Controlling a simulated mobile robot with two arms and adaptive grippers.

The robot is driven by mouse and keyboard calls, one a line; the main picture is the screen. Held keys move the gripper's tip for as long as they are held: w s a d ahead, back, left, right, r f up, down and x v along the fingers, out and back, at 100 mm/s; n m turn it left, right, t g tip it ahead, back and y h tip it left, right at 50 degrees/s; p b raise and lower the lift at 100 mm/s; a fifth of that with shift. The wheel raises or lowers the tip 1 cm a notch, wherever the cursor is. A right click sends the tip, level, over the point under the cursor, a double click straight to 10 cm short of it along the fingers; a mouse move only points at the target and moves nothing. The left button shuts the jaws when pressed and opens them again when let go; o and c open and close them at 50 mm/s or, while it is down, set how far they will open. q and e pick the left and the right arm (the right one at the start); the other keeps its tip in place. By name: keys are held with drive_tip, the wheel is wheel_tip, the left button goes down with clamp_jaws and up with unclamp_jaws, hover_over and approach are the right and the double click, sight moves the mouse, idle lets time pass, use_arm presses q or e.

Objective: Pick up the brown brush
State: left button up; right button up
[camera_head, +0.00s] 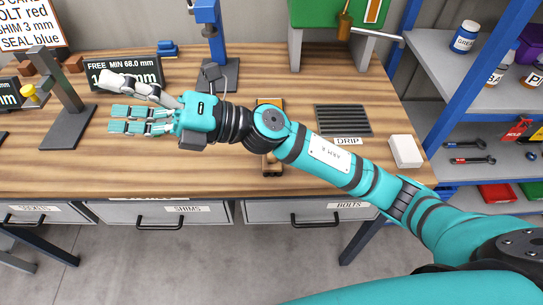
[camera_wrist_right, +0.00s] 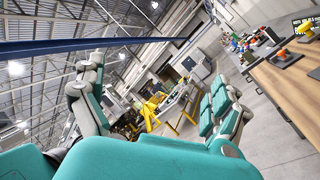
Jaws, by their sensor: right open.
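A long brown and dark thing (camera_head: 271,166) lies on the workbench, its middle hidden under my right arm. I cannot tell whether it is the brown brush, and no other brush shows clearly. My right gripper (camera_head: 112,103) is open and empty over the left part of the bench, pointing left, well to the left of that thing. In the right wrist view its fingers (camera_wrist_right: 155,100) stand wide apart with nothing between them. My left gripper is not in view.
The wooden workbench (camera_head: 60,175) has drawers below. A display (camera_head: 128,75), a blue stand (camera_head: 210,40), a grey stand (camera_head: 65,125), a green press (camera_head: 310,30), a drip grate (camera_head: 343,120) and a white block (camera_head: 405,151) stand on it. A shelf (camera_head: 480,90) with bottles is right.

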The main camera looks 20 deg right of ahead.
drive_tip(key=d+f+n+g+h, duration=0.3)
drive_tip(key=f+n+h, duration=0.3)
drive_tip(key=f+h, duration=0.1)
drive_tip(key=d+f+n+g+h, duration=0.2)
drive_tip(key=f+n+g+h, duration=0.1)
drive_tip(key=f+n+h, duration=0.35)
drive_tip(key=w+d+t+h, duration=0.1)
drive_tip(key=w+d+h, duration=0.35)
drive_tip(key=d, duration=0.45)
drive_tip(key=w+d+t+h, duration=0.2)
drive_tip(key=w+d+h, duration=0.25)
drive_tip(key=d, duration=0.55)
drive_tip(key=shift+m, duration=0.45)
drive_tip(key=f+p, duration=0.1)
drive_tip(key=f, duration=0.3)
drive_tip(key=f+p, duration=0.1)
drive_tip(key=f, duration=0.3)
drive_tip(key=f+p, duration=0.2)
drive_tip(key=f, duration=0.2)
drive_tip(key=shift+s+a, duration=0.15)
drive_tip(key=shift+s, duration=0.25)
drive_tip(key=f+p, duration=0.2)
drive_tip(key=f, duration=0.1)
drive_tip(key=f+p, duration=0.1)
drive_tip(key=shift+w+d+f, duration=0.1)
drive_tip(key=shift+d+f, duration=0.15)
drive_tip(key=shift+f, duration=0.65)
drive_tip(key=c, duration=1.1)
